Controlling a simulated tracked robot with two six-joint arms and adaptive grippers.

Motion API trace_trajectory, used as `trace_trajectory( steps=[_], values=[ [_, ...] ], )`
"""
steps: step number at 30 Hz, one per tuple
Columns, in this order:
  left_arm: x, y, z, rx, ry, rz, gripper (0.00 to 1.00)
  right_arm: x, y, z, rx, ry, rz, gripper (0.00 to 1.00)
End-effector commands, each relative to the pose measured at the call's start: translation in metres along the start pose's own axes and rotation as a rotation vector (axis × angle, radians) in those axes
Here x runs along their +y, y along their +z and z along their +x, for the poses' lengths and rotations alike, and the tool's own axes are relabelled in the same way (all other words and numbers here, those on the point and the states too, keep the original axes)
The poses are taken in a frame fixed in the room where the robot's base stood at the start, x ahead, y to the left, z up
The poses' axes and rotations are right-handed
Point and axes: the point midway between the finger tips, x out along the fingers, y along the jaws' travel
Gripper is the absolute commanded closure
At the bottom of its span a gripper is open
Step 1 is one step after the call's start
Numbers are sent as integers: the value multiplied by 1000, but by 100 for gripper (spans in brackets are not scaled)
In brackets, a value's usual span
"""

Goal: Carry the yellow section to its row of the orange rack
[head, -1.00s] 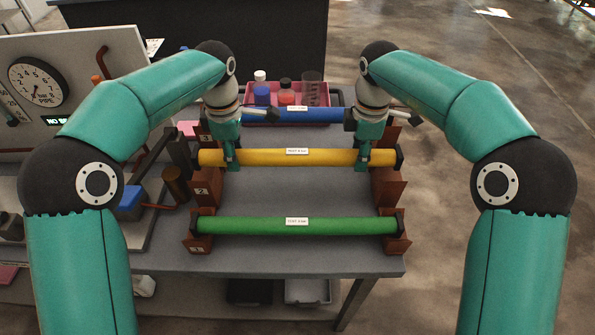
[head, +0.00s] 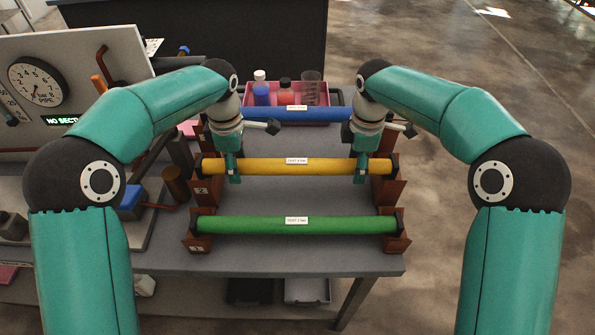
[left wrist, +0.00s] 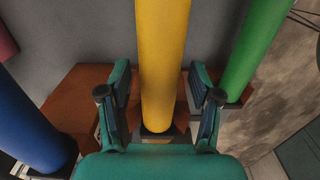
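The yellow section (head: 265,167) lies level across the middle row of the brown-orange rack (head: 388,190), its ends at the two supports. Its near end shows in the left wrist view (left wrist: 163,60) by the rack's support. My left gripper (head: 233,170) straddles the section near its left end. In the left wrist view its fingers (left wrist: 160,108) stand apart with gaps on both sides of the section. My right gripper (head: 361,168) is at the section near its right end; its far finger is hidden and its grip is unclear.
A green section (head: 260,225) lies in the front row and a blue section (head: 310,115) in the back row. A pink tray (head: 326,88) with bottles stands behind. A gauge panel (head: 90,75) stands left. Grey table shows between the rows.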

Motion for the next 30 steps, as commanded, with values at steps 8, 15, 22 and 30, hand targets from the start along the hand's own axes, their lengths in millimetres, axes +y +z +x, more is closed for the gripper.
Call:
trace_trajectory(
  steps=[8, 15, 22, 30],
  values=[
    [0, 0, 0, 0, 0, 0, 36, 0, 0, 0, 0, 0, -1, 36],
    [0, 0, -4, 0, 2, 0, 36, 0, 0, 0, 0, 0, -1, 36],
    [1, 0, -33, -1, 6, 0, 36, 0, 0, 0, 0, 0, -1, 36],
    [2, 0, -88, -1, 5, 0, 36, 0, 0, 0, 0, 0, -1, 36]
  ],
)
